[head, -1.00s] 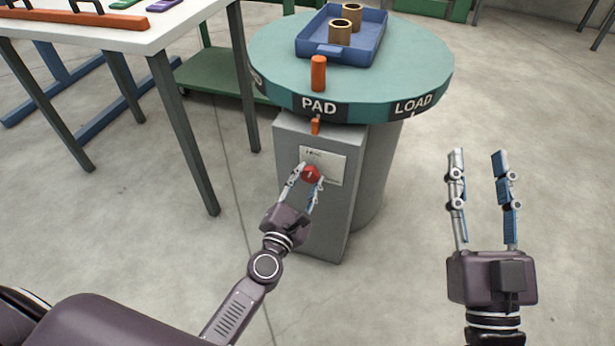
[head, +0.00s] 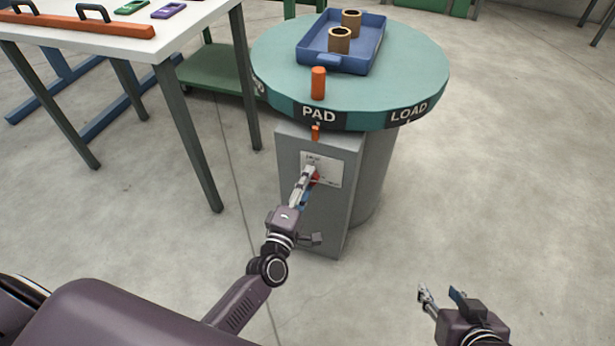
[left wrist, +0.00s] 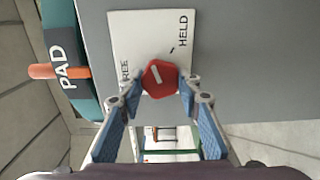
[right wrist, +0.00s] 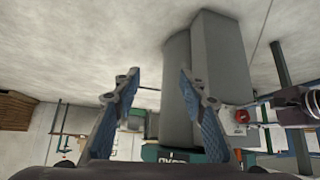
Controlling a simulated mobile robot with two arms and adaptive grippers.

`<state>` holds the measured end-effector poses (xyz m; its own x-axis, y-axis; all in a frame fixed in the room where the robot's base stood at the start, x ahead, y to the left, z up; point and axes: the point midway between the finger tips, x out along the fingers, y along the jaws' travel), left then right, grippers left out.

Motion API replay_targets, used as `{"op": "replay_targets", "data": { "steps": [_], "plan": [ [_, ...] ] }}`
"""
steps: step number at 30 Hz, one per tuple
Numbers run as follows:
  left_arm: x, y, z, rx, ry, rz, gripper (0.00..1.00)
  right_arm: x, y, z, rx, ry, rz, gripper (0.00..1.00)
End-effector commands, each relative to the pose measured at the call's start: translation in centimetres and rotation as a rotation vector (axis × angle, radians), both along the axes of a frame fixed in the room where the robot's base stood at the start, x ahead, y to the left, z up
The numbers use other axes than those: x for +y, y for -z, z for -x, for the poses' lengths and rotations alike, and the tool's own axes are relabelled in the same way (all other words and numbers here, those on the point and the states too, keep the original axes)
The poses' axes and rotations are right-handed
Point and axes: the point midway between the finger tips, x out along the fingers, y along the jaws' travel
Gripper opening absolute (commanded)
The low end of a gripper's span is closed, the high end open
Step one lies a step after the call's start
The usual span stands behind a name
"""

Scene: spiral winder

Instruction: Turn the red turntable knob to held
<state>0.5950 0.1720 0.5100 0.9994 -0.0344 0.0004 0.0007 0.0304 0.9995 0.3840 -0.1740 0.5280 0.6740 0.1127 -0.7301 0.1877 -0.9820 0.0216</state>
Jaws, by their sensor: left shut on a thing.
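The red knob (left wrist: 160,78) sits on a white plate (left wrist: 125,35) lettered HELD at one end, with partly covered lettering ending in REE at the other. A white line on the knob's face runs slantwise; a short dark mark on the plate lies toward HELD. My left gripper (left wrist: 158,90) is shut on the knob, one finger on each side. In the head view, my left gripper (head: 312,176) partly covers the knob (head: 316,174) on the grey box's front. My right gripper (head: 440,292) is open and empty at the lower right; its fingers stand apart in the right wrist view (right wrist: 158,78).
The green turntable (head: 275,75), lettered PAD and LOAD, stands above the grey box (head: 330,220). It carries an orange peg (head: 318,83) and a blue tray (head: 318,62) with two brown tubes. A white table (head: 190,35) stands at left. The floor at right is clear.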

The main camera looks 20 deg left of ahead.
Motion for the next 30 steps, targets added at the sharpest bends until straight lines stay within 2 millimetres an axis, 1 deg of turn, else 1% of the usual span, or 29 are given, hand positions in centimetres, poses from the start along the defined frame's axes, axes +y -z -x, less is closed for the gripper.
{"op": "replay_targets", "data": {
  "steps": [1,5,6,8,9,15,19,21,24,30],
  "plan": [
    [-0.1,-0.2,0.0,0.001,0.001,-0.045,0.07,-0.5,0.6,1.6,0.072,0.006,0.015,0.39],
    [-0.1,-0.2,0.0,-0.003,0.002,-0.168,0.07,-2.0,2.6,6.1,0.27,0.023,0.058,0.39],
    [-0.1,-0.2,0.0,-0.003,0.001,-0.205,0.07,-2.5,3.1,7.7,0.331,0.027,0.07,0.39],
    [-0.1,-0.2,0.0,-0.006,0.001,-0.261,0.07,-3.1,3.6,10.0,0.422,0.034,0.088,0.39],
    [-0.1,-0.2,0.0,-0.007,0.002,-0.301,0.07,-3.3,3.5,10.6,0.447,0.036,0.093,0.39],
    [-0.1,-0.2,0.1,-0.013,0.002,-0.486,0.07,-3.2,2.2,10.3,0.436,0.034,0.091,0.39],
    [-0.1,-0.1,0.1,-0.017,0.003,-0.596,0.07,-3.1,1.7,10.2,0.436,0.034,0.091,0.39],
    [-0.1,-0.1,0.1,-0.018,0.002,-0.65,0.07,-3.1,3.4,9.9,0.447,0.033,0.091,0.39],
    [-0.1,-0.1,0.1,-0.022,0.002,-0.716,0.07,-3.0,4.8,9.4,0.452,0.032,0.092,0.39],
    [-0.2,-0.1,0.1,-0.025,0.003,-0.816,0.07,-2.9,7.0,9.1,0.462,0.031,0.093,0.39]
  ]
}}
